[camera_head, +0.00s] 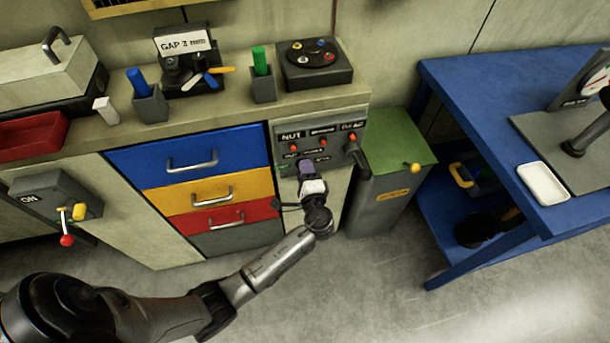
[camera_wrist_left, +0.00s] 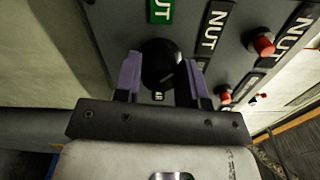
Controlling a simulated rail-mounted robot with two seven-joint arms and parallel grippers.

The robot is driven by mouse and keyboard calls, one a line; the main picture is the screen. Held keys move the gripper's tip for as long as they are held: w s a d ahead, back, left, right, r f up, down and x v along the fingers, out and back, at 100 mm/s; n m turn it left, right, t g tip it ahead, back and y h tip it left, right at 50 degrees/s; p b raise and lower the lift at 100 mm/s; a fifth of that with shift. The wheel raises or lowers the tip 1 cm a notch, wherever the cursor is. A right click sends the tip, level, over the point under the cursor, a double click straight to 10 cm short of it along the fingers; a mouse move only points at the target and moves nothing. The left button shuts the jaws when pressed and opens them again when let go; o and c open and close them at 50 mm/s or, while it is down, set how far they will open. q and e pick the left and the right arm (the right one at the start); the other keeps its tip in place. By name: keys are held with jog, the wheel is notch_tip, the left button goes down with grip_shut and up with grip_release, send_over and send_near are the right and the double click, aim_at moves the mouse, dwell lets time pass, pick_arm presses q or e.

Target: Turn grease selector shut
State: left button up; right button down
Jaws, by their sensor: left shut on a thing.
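A grey control panel (camera_head: 322,140) with dark labels sits at the right end of the bench front. In the left wrist view the panel (camera_wrist_left: 190,12) carries a round black knob (camera_wrist_left: 160,62), which looks like the grease selector. My left gripper (camera_head: 306,168) reaches the lower left part of the panel. In the left wrist view its two purple fingers (camera_wrist_left: 160,78) stand on either side of the knob and are shut on it. In the head view the gripper hides the knob. Which setting the knob points to cannot be read. My right gripper is not in view.
A blue table (camera_head: 470,90) stands further right. Open floor lies in front.

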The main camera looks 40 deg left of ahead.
pick_arm(q)
jog(key=n+b, duration=0.5)
jog(key=n, duration=0.1)
jog(key=shift+f, duration=0.2)
jog(key=shift+r+n+b, duration=0.15)
jog(key=shift+n+b, duration=1.1)
jog(key=shift+n, duration=0.05)
jog(key=o, duration=0.9)
jog(key=shift+p+v, duration=1.2)
jog(key=shift+v, duration=4.85)
